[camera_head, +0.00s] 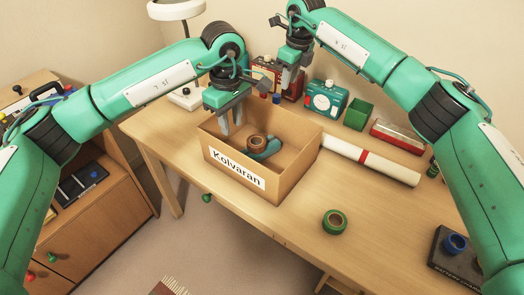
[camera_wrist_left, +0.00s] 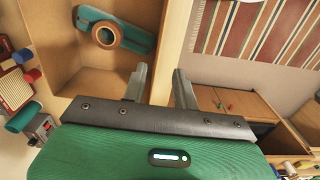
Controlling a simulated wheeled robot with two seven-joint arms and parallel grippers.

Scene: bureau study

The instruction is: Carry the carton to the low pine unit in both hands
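The open carton (camera_head: 282,186), labelled "Kolvaran", stands on the desk. Inside lie a brown tape roll (camera_head: 257,142) and a teal object. My left gripper (camera_head: 231,122) is at the carton's left wall. In the left wrist view its two fingers (camera_wrist_left: 165,88) are apart, with the carton's rim (camera_wrist_left: 178,40) running between them; no firm contact shows. My right gripper (camera_head: 290,80) hangs beyond the carton's far right side; its finger gap is unclear. A low wooden unit (camera_head: 105,222), apparently the pine unit, stands at the left.
On the desk (camera_head: 290,232) are a green tape roll (camera_head: 334,221), a white rolled paper (camera_head: 385,168), a teal device (camera_head: 326,98), a green box (camera_head: 358,114) and a blue roll on a dark book (camera_head: 455,258). Floor shows between unit and desk.

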